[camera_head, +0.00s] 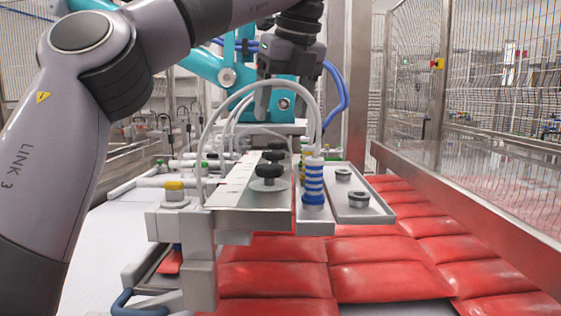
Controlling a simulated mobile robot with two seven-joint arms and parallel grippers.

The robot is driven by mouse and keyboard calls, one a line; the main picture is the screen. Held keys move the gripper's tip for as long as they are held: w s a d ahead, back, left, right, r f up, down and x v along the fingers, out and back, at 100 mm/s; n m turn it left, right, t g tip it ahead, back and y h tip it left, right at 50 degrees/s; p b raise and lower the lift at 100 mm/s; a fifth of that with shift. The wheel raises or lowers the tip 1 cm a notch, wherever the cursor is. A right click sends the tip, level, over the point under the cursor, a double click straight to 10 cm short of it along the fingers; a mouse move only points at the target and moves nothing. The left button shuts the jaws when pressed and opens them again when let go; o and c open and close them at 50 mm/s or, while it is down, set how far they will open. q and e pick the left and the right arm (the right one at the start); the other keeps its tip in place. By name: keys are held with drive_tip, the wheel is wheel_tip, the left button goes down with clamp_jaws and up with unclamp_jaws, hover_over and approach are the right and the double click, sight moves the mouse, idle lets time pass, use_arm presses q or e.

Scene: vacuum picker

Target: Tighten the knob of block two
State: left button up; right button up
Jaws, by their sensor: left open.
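The vacuum picker (227,194) has a flat metal plate with a row of black knobs: a front knob (269,171), a middle knob (273,156) and a far knob (277,145). I cannot tell which one belongs to block two. My left arm reaches in from the left and over the top. My left gripper (284,98) is above and beyond the knobs, fingers pointing down, open and empty, apart from them. One finger shows clearly; the other is partly hidden by the hoses. My right gripper is not in view.
Pale hoses (209,115) arch over the plate near my gripper. A blue-and-white striped cylinder (313,183) stands right of the knobs, beside a side plate (362,212). Red packs (385,267) lie below. A teal robot arm (205,64) is behind; a mesh fence (500,110) stands right.

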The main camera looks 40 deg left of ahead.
sight(274, 151)
use_arm(q)
drive_tip(key=b+x, duration=0.1)
drive_tip(key=x, duration=0.6)
drive_tip(key=shift+w+f, duration=0.1)
drive_tip(key=shift+f, duration=0.15)
drive_tip(key=c, duration=1.1)
